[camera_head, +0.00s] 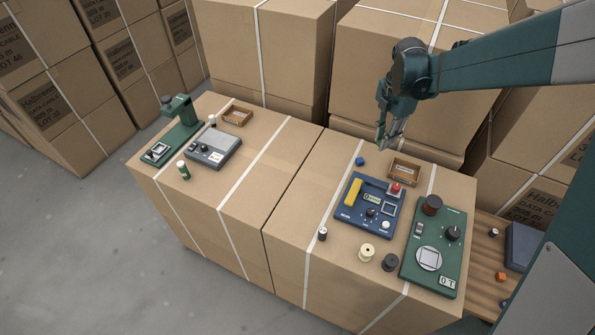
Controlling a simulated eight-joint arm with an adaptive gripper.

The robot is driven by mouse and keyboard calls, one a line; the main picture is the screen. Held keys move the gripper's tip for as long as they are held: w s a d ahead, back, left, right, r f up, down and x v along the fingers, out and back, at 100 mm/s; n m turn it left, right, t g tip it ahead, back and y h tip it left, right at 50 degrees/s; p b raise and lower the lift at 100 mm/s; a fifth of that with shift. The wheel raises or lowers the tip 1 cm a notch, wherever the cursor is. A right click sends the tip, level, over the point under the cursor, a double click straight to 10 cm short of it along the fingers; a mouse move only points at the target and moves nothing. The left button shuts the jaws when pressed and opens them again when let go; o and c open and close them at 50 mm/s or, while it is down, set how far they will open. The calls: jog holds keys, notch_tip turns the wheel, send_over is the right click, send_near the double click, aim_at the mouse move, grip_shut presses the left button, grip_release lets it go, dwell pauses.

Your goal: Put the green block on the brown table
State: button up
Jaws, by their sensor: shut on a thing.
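My gripper (391,138) hangs in the air above the back of the right cardboard box, near a small wooden tray. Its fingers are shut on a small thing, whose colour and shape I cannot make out. I see no separate green block on any surface. The brown table (481,293) is a slatted wooden top at the lower right, partly hidden by my arm. My gripper is well to the left of it and farther back.
An orange block (501,277) and a dark case (521,246) are on the brown table. Tall cartons (398,85) stand behind.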

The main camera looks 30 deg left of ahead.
jog(key=s+a+n, duration=0.1)
jog(key=s+a, duration=0.2)
jog(key=a, duration=0.4)
jog(key=s+a+n, duration=0.1)
jog(key=s+a, duration=0.2)
jog(key=a, duration=0.4)
jog(key=n+p, duration=0.2)
jog(key=n, duration=0.3)
send_over(237, 197)
jog(key=shift+f, duration=2.6)
jog(key=shift+f+b, duration=0.35)
jog(key=shift+f, duration=2.75)
jog(key=shift+f, duration=0.15)
jog(key=shift+f+b, duration=0.3)
jog(key=shift+f, duration=1.45)
